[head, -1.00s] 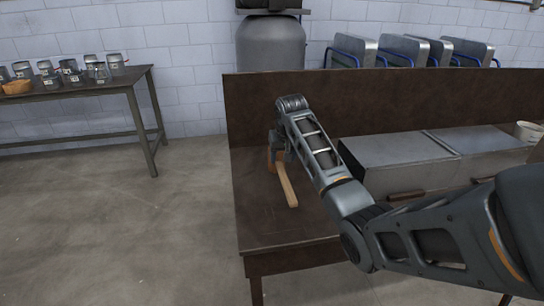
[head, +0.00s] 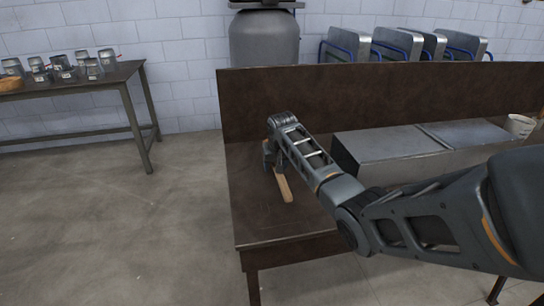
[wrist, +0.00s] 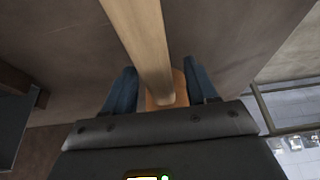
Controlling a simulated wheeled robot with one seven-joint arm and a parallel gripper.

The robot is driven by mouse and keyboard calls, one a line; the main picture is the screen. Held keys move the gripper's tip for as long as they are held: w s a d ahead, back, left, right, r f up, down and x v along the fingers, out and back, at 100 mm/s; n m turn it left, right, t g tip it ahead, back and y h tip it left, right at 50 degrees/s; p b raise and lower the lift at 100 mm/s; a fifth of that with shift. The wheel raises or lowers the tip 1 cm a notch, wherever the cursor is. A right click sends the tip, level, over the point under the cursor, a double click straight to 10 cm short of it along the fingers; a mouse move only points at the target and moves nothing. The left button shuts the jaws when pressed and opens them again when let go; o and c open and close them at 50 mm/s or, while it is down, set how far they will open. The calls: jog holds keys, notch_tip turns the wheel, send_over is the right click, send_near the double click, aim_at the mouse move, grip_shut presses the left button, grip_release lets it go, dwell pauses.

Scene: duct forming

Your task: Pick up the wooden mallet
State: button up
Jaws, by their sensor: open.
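The wooden mallet lies on the brown workbench (head: 262,220), its pale handle (head: 285,188) pointing toward the bench's front edge. Its head is mostly hidden behind my gripper (head: 268,160) in the head view. In the wrist view the handle (wrist: 142,35) runs down from the top edge, and part of the orange-brown head (wrist: 179,84) shows near the fingers. My gripper (wrist: 161,86) is open, with one blue-grey finger on each side of the mallet. I cannot tell whether either finger touches it.
Grey metal boxes (head: 390,154) stand on the bench right of my arm. A raised back panel (head: 330,95) borders the bench's rear. A pale bucket (head: 519,125) sits at far right. A separate table (head: 100,88) with several metal pieces stands at left. The bench's front left is clear.

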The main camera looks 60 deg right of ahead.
jog(key=shift+f, duration=0.25)
dwell(0.3)
jog(key=shift+c, duration=0.2)
grip_shut()
dwell(0.4)
